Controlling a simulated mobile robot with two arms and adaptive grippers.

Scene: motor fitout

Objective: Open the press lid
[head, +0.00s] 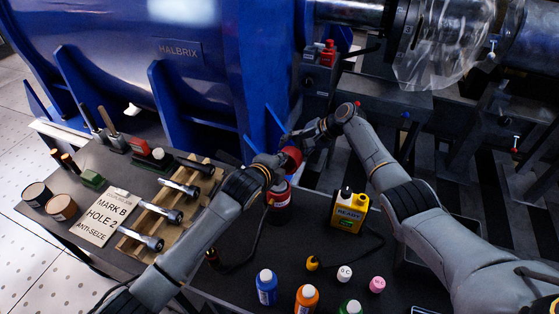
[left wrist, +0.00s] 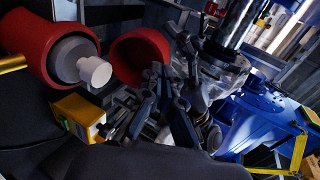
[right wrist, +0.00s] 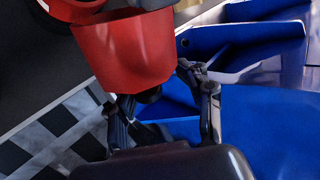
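The press is a red cylinder (head: 279,195) standing on the dark table in the head view. Its red lid (head: 292,158) shows above it. In the left wrist view the press body (left wrist: 37,55) is open, with a grey part and a pale knob inside. The hollow lid (left wrist: 140,57) is beside it, apart from its mouth. My left gripper (left wrist: 163,76) has its fingers close together near the lid's rim; contact is unclear. My right gripper (head: 318,129) is behind the lid. In the right wrist view its fingers (right wrist: 163,93) are wide apart, with the lid (right wrist: 124,49) just beyond.
Several small bottles, including a blue one (head: 266,287), line the front. A wooden rack (head: 163,212) with metal parts and a sign (head: 104,216) are at left. A large blue machine (head: 150,60) rises behind.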

